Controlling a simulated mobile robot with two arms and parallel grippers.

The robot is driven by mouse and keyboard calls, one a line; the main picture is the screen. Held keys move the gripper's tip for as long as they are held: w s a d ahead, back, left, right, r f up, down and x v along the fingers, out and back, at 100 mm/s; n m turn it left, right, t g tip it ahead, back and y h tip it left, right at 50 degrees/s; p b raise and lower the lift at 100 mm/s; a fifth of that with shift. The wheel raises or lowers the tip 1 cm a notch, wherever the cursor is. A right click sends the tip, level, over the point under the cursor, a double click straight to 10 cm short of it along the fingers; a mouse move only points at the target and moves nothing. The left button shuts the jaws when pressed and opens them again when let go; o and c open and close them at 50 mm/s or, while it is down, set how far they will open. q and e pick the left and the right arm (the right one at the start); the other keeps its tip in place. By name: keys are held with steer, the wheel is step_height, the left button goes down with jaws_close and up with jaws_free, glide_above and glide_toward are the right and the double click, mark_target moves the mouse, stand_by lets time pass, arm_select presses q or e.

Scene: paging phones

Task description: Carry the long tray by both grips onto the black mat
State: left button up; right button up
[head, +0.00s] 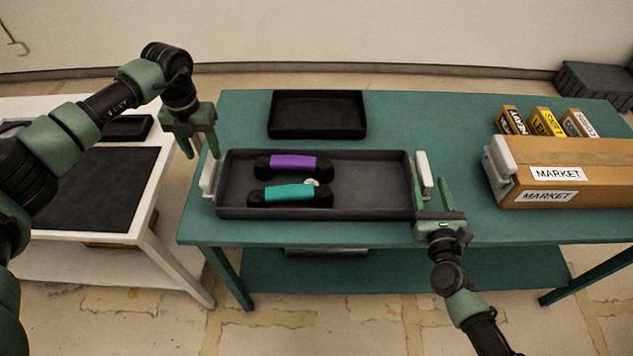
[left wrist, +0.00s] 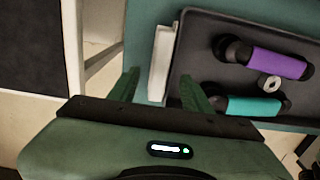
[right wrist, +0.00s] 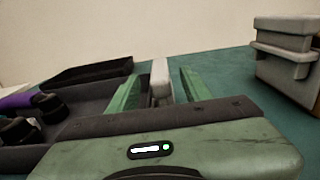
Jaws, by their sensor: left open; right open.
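The long dark tray (head: 350,190) lies on the teal table with a pale grip at each end. It holds a purple-handled phone (head: 293,162) and a teal-handled phone (head: 288,194). My left gripper (head: 202,156) is open just above the left grip (head: 208,178); in the left wrist view this grip (left wrist: 162,62) lies between the finger lines. My right gripper (head: 430,188) is open at the right grip (head: 424,172); in the right wrist view this grip (right wrist: 160,78) stands between the fingers, with contact unclear. The black mat (head: 100,185) lies on the white table to the left, partly hidden by my arm.
A smaller black tray (head: 318,115) sits behind the long tray. A cardboard box marked MARKET (head: 565,175) and several small boxes (head: 545,122) stand at the right. A gap separates the white table (head: 158,165) from the teal table (head: 390,105). A small dark tray (head: 128,127) lies behind the mat.

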mark_target(208, 165)
arm_select(q)
step_height(208, 165, down, 7)
steer(key=shift+r, duration=0.15)
arm_select(e)
steer(key=w, duration=0.6)
steer(key=shift+w, duration=0.3)
arm_select(q)
steer(key=shift+c, duration=0.3)
arm_select(e)
steer(key=shift+c, duration=0.3)
arm_select(q)
jaws_close()
arm_select(e)
jaws_close()
arm_select(q)
steer(key=shift+r, duration=0.1)
steer(key=shift+w+r, duration=0.1)
steer(key=shift+r, duration=0.05)
arm_select(e)
steer(key=shift+r, duration=0.25)
